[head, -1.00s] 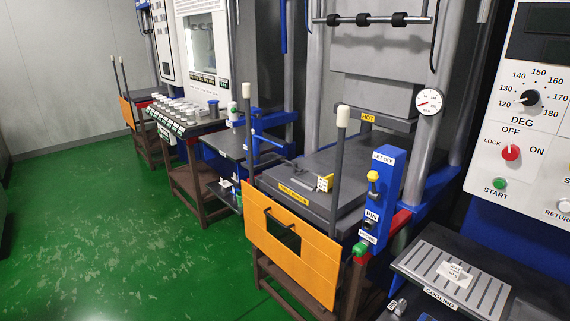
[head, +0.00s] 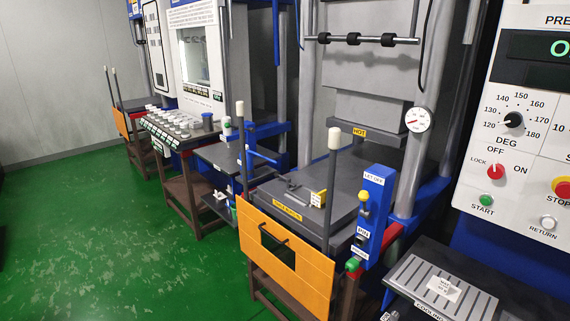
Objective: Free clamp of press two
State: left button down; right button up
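A press with a grey platen (head: 335,188) stands at centre right, with an orange front panel (head: 285,262) and two upright rods with pale tops. A dark flat piece with a bar and a yellow labelled block (head: 318,199) lies on the platen; I cannot tell whether it is the clamp. A blue control post (head: 374,215) with a yellow knob and a green button stands at the platen's right. A second orange-fronted press (head: 123,121) stands at the far left. I cannot read which press is number two. Neither gripper is in view.
A control panel (head: 520,150) with a dial, red knob and buttons is at the right. A slotted cooling tray (head: 440,287) sits below it. A table with several pale cups (head: 178,122) stands left of the press. The green floor (head: 110,240) at left is clear.

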aim_at(277, 173)
jog(key=u, duration=0.2)
jog(key=k, duration=0.55)
jog(key=u, duration=0.6)
jog(key=k, duration=0.8)
jog(key=u, duration=0.35)
jog(key=i, duration=3.2)
jog(key=z, duration=1.1)
jog(key=i, duration=1.35)
jog(key=z, duration=1.7)
jog(key=i, duration=0.55)
jog(key=z, duration=0.4)
